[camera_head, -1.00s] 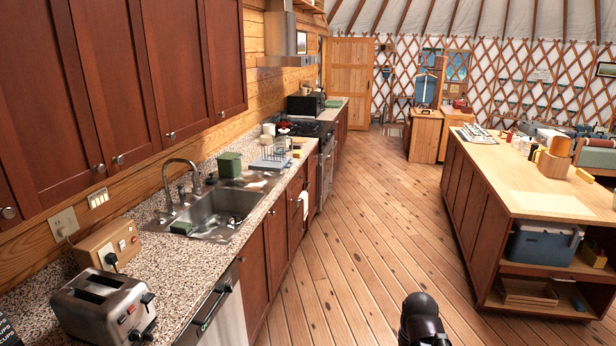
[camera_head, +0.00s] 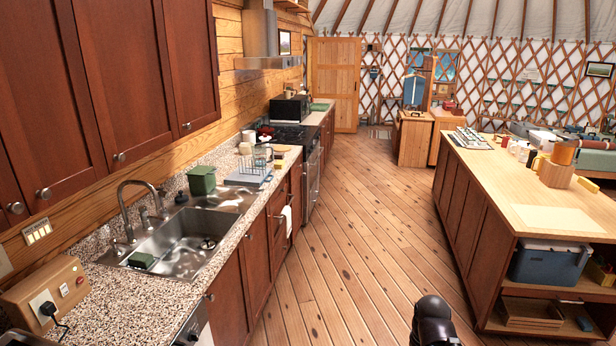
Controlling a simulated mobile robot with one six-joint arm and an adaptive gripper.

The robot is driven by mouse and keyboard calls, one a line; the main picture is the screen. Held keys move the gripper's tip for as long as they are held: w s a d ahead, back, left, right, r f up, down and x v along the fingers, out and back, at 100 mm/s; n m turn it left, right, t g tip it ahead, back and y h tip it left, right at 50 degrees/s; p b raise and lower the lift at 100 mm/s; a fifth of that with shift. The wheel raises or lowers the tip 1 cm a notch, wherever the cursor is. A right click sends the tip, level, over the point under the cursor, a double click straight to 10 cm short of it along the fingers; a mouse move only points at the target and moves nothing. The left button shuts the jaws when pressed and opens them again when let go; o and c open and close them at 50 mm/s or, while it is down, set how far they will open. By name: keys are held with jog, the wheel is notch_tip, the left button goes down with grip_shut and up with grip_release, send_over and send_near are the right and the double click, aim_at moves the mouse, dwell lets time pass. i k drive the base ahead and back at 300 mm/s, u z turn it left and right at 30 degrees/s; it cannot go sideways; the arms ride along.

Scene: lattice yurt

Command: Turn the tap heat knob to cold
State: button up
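The tap (camera_head: 132,202) is a curved metal spout at the back edge of the steel sink (camera_head: 192,232), on the left counter. Small upright metal fittings (camera_head: 146,216) stand beside the spout's base. Which of them is the heat knob, and how it is set, is too small to tell. Part of my dark arm (camera_head: 433,322) shows at the bottom edge, over the floor and well to the right of the sink. My gripper's fingers do not show.
A green sponge (camera_head: 141,260) lies in the sink's near left corner. A green box (camera_head: 202,180) and a dish rack (camera_head: 250,174) stand beyond the sink. A socket box (camera_head: 44,291) sits at the near left. The plank floor (camera_head: 340,240) between counter and island (camera_head: 520,190) is clear.

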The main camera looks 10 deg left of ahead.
aim_at(142, 210)
jog(key=i, duration=1.55)
jog(key=u, duration=0.4)
jog(key=i, duration=0.8)
jog(key=u, duration=0.6)
jog(key=i, duration=0.6)
jog(key=u, duration=1.05)
jog(key=i, duration=1)
jog(key=u, duration=0.5)
